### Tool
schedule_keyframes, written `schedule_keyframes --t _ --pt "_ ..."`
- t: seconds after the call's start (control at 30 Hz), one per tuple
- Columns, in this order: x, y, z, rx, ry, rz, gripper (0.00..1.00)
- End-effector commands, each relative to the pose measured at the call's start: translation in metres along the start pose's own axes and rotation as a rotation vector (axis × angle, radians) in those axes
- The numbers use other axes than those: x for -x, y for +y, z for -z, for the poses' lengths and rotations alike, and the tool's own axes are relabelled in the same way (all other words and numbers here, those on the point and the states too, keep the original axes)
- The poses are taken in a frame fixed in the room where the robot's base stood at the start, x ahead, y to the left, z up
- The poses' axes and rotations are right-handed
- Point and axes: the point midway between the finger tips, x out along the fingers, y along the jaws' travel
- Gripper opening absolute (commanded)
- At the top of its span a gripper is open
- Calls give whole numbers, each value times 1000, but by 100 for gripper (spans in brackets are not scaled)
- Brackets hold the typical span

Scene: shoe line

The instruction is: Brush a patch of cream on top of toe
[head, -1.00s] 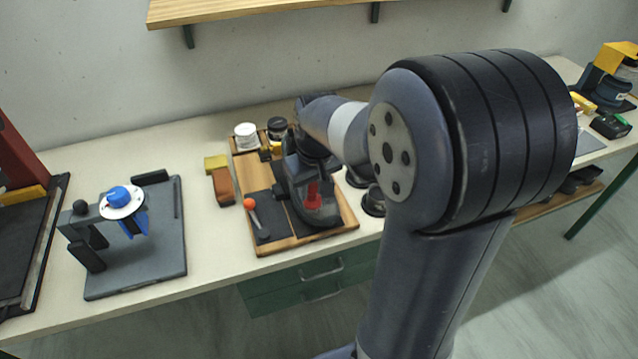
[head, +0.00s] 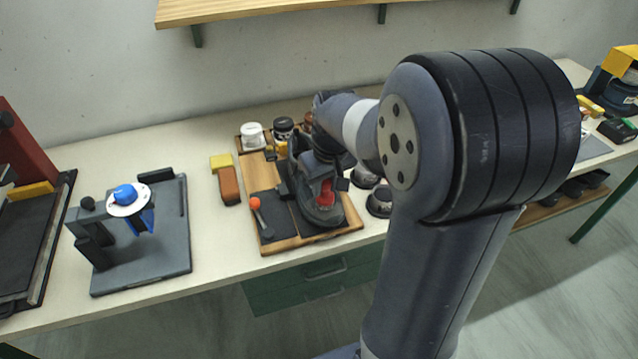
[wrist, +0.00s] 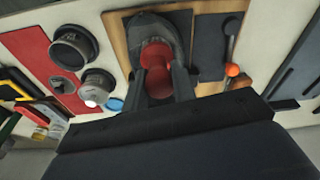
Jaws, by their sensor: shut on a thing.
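A dark shoe (head: 322,213) lies on the wooden board, its rounded toe (wrist: 148,27) at the top of the wrist view. My gripper (wrist: 158,88) is over the shoe. Its fingers are closed on either side of a red piece (wrist: 157,56), which looks like a tool's handle; the red also shows below my gripper in the head view (head: 325,191). Its working end is hidden, so I cannot tell whether it touches the shoe. No patch of cream can be made out. A white jar (head: 252,136) and a black jar (head: 284,129) stand at the board's back edge.
The wooden board (head: 285,246) also bears an orange-balled tool (head: 255,203). A brown block (head: 229,186) and a yellow block (head: 222,163) lie left of it. A grey stand (head: 165,270) with a blue-knobbed part is farther left. Dark round cups (head: 379,203) stand close at right.

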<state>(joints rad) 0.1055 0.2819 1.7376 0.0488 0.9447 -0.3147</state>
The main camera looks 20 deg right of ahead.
Motion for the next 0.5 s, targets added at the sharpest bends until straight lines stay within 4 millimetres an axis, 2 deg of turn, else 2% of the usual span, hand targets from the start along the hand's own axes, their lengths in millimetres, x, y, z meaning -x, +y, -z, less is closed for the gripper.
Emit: schedule_keyframes --t 0.23,0.5 --pt "1 21 -4 -3 -1 -2 0" --pt "1 31 -6 -2 0 -1 0"
